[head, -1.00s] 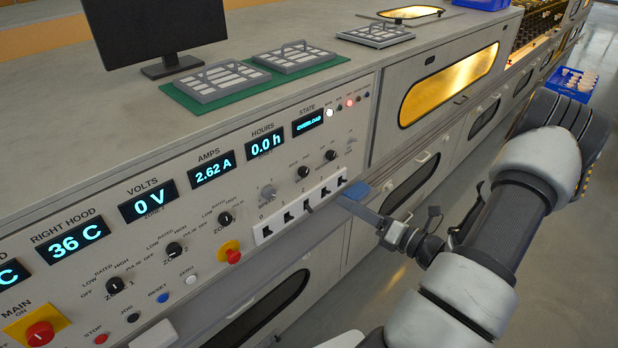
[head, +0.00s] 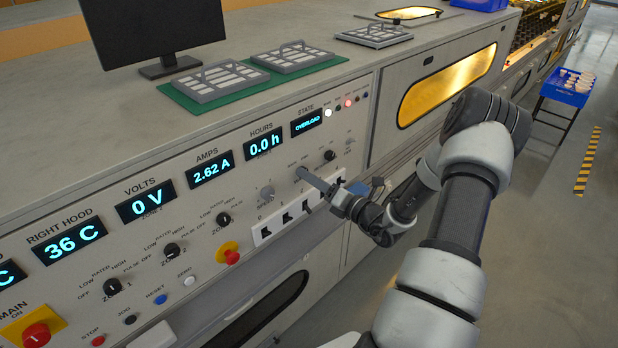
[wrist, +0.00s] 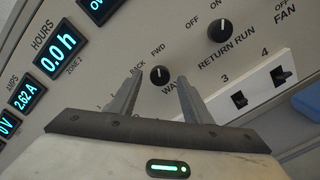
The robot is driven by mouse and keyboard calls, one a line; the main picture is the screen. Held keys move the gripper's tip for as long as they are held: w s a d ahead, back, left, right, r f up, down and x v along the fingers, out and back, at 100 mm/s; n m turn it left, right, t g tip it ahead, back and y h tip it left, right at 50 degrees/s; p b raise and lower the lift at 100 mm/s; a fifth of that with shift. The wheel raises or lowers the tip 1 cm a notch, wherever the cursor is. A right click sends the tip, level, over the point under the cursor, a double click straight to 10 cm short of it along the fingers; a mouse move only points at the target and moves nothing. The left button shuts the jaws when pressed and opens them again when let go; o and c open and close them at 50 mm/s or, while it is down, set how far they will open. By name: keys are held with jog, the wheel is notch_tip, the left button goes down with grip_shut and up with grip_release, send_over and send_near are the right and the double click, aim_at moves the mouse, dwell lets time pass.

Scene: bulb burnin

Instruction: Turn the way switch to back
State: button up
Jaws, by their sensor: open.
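The way switch (wrist: 160,75) is a small round black knob on the grey panel in the wrist view, labelled WAY, with BACK to its upper left and FWD above it. A short white mark on it seems to point up toward FWD. My gripper (wrist: 158,88) is open, with one finger to the left of the knob and one to the right. The fingertips are close to the panel; I cannot tell whether they touch the knob. In the head view my gripper (head: 308,176) reaches the panel from the right and hides the way switch.
The black return run knob (wrist: 220,29) is to the upper right of the way switch. A blue block (wrist: 309,101) is at the right. The state display (head: 306,124) reads OVERLOAD.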

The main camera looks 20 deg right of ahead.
jog(key=shift+w+a, duration=0.25)
jog(key=shift+w, duration=0.4)
jog(key=c, duration=1.1)
jog(key=shift+o, duration=0.2)
jog(key=shift+n, duration=0.4)
jog(key=n+b, duration=0.5)
jog(key=n, duration=0.6)
